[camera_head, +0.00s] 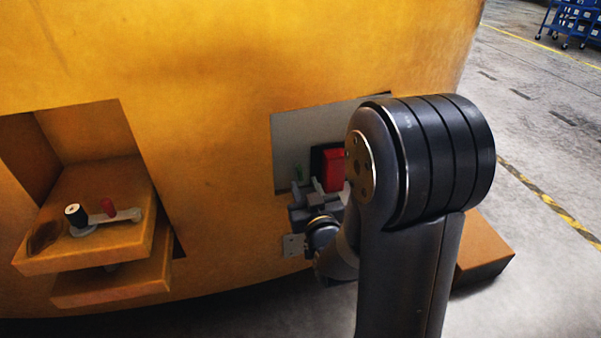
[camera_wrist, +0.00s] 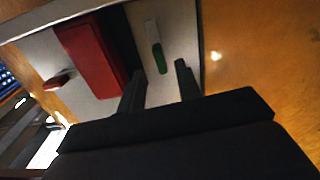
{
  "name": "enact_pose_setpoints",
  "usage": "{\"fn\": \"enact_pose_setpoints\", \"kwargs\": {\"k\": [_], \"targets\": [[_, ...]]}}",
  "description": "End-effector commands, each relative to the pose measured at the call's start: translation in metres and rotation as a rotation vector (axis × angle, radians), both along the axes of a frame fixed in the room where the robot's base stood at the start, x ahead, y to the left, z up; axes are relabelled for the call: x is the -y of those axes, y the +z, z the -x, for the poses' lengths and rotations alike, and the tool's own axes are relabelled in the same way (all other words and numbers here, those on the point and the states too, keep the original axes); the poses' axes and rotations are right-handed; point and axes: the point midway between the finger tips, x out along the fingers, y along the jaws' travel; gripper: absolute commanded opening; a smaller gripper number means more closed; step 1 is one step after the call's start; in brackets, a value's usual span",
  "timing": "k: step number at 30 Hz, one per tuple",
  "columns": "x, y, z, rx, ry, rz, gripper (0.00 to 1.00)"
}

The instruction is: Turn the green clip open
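The green clip (camera_wrist: 158,58) is a small green-ended bar on the grey panel (camera_wrist: 173,15) in the wrist view, with a pale upper part. In the head view the clip (camera_head: 298,173) is a small green spot on the panel (camera_head: 290,130), left of a red block. My gripper (camera_wrist: 160,78) is open, its two dark fingers apart. In the wrist view the clip appears between and just beyond the fingertips. I cannot tell whether either finger touches it. In the head view my arm hides the right part of the panel.
A red block (camera_wrist: 88,55) with a dark side stands out from the panel close to my gripper. A smaller red part (camera_wrist: 58,80) sits beyond it. The yellow casting (camera_head: 210,190) surrounds the panel. A ledge (camera_head: 100,245) with a small lever (camera_head: 105,218) is at left.

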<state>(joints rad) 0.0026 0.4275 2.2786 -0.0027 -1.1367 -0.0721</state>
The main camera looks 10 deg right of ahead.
Motion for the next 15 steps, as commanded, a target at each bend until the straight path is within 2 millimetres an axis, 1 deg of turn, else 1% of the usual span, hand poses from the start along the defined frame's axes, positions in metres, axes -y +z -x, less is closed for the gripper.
{"fn": "enact_pose_setpoints", "kwargs": {"k": [1, 6, 10, 15], "targets": [[0.000, -0.001, -0.010, 0.001, 0.000, 0.000, 0.33], [0.000, -0.001, -0.037, 0.001, 0.000, 0.000, 0.33], [0.000, -0.001, -0.050, 0.000, 0.000, 0.000, 0.33], [0.000, 0.000, -0.057, -0.002, 0.000, 0.000, 0.33]]}}
